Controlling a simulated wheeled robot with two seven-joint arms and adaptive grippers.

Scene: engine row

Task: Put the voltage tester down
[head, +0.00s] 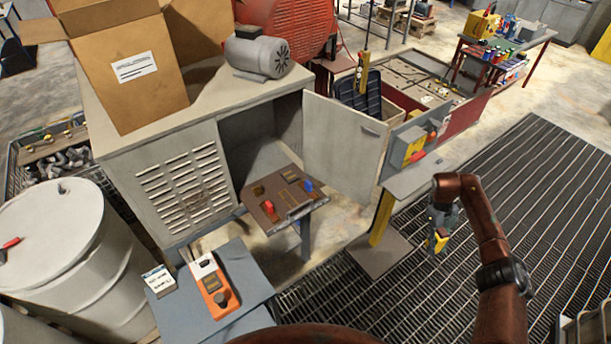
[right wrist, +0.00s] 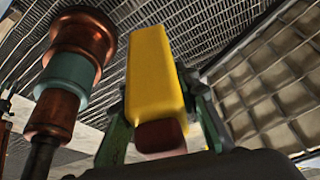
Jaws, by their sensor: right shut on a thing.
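The voltage tester, as far as I can tell, is the yellow piece (head: 437,242) in my right gripper (head: 435,232). In the right wrist view its yellow body (right wrist: 158,75) has a dark red end and sits between the two green fingers of the gripper (right wrist: 160,120), which are shut on it. The gripper hangs over the dark floor grating, right of the grey stand and clear of any surface. My left gripper is not in view.
An orange-and-white device (head: 214,287) and a small card (head: 159,281) lie on a blue-grey table (head: 255,275). A tilted panel (head: 283,198) stands before the open cabinet (head: 185,185). The grey stand (head: 415,180) carries a switch box (head: 408,146). Floor grating (head: 530,190) at right is mostly clear.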

